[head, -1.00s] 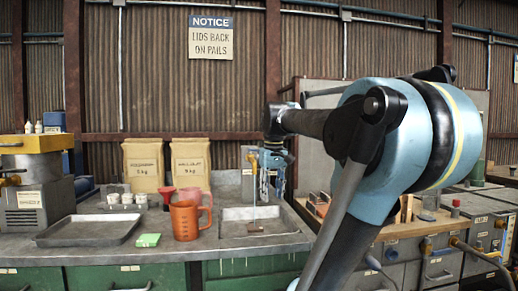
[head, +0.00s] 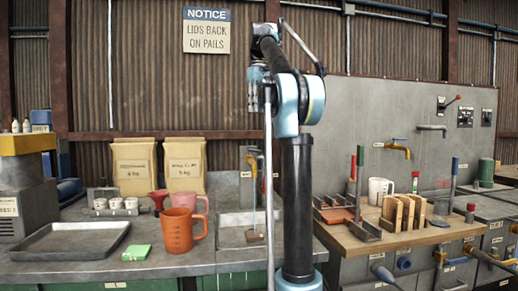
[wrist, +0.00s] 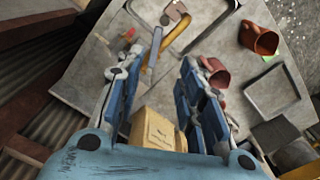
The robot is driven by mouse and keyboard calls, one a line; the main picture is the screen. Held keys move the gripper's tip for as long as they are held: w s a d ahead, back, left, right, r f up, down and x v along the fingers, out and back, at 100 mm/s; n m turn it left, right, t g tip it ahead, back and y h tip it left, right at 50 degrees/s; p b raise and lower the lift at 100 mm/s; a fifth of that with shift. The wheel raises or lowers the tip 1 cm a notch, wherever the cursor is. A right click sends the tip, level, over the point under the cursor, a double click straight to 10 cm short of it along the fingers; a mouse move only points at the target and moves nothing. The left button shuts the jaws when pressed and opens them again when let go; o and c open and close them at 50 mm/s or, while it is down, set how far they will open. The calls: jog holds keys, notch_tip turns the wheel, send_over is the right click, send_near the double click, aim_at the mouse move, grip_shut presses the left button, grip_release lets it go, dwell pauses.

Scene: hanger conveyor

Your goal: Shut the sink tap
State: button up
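The sink (head: 234,219) is set in the left bench top. The yellow sink tap (head: 252,163) stands at its back against a small grey panel, partly hidden by my arm. A thin pale line runs down from it into the basin, and I cannot tell if it is water. In the wrist view the curved yellow tap (wrist: 184,34) lies beyond my fingertips, its handle position unclear. My gripper (head: 258,106) hangs above the back of the sink, clear of the tap. In the wrist view my gripper (wrist: 176,66) has its blue fingers apart, with nothing between the tips.
An orange jug (head: 179,231), a pink mug (head: 191,203) and a grey tray (head: 70,244) stand left of the sink. Two paper bags (head: 185,166) stand behind. Another yellow tap (head: 398,148) is on the right wall panel, above a wooden rack bench (head: 345,240).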

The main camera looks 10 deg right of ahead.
jog(key=f, duration=1.7)
jog(key=shift+w+d, duration=0.1)
jog(key=shift+w, duration=0.3)
jog(key=shift+r, duration=0.1)
jog(key=shift+c, duration=0.2)
grip_shut()
